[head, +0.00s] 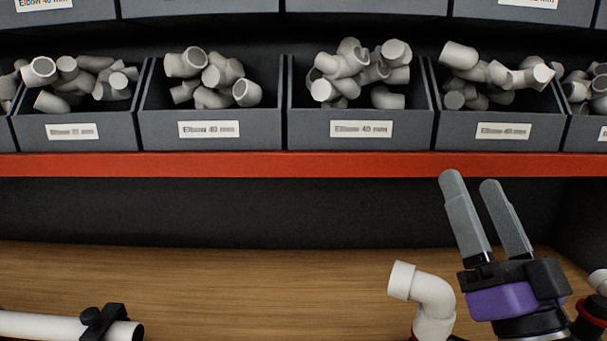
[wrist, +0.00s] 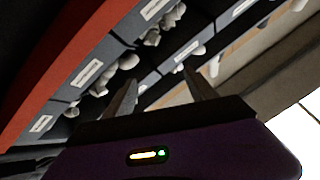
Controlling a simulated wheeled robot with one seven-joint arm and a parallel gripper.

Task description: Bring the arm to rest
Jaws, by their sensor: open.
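My gripper (head: 472,182) is at the right of the head view, with its two grey fingers pointing up and apart. It is open, and nothing shows between the fingers. Its fingertips are in front of the red shelf edge, below the bins. In the wrist view the fingers of my gripper (wrist: 158,85) also stand apart, with bins beyond them. A white elbow pipe (head: 428,294) stands just left of my gripper in the head view, apart from the fingers; its lower end is cut off by the frame.
Grey bins (head: 209,130) labelled "Elbow 40 mm" hold several grey elbows on a shelf with a red edge (head: 260,164). Below is a wooden worktop (head: 250,280), bare in the middle. A white pipe (head: 40,325) with a black clamp (head: 104,320) lies at the front left.

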